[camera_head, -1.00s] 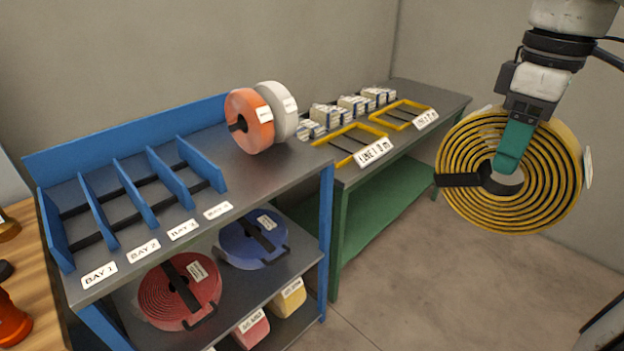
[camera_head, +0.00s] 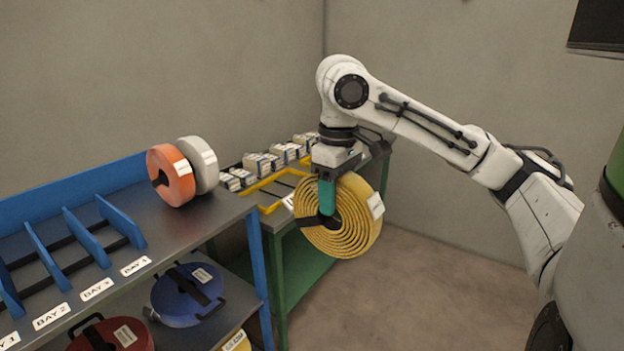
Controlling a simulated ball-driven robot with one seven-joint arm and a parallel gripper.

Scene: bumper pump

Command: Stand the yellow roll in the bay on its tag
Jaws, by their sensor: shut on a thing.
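The yellow roll (camera_head: 352,222) is a flat-wound coil with a black strap and a white tag (camera_head: 376,205) on its right rim. My gripper (camera_head: 326,200) is shut on the roll near its centre and holds it upright in the air, in front of the green bench. The tag's writing is too small to read. The bays (camera_head: 60,247) are slots between blue dividers on the shelf top at the left, and the visible ones are empty. Labels on the front edge include BAY 2 (camera_head: 51,316), BAY 3 (camera_head: 97,289) and BAY 4 (camera_head: 136,266).
An orange roll (camera_head: 170,177) and a white roll (camera_head: 202,165) stand on the shelf top right of the bays. A blue roll (camera_head: 188,290) and a red roll (camera_head: 110,336) lie on the lower shelf. The green bench (camera_head: 300,262) holds yellow frames and small boxes. Floor at right is clear.

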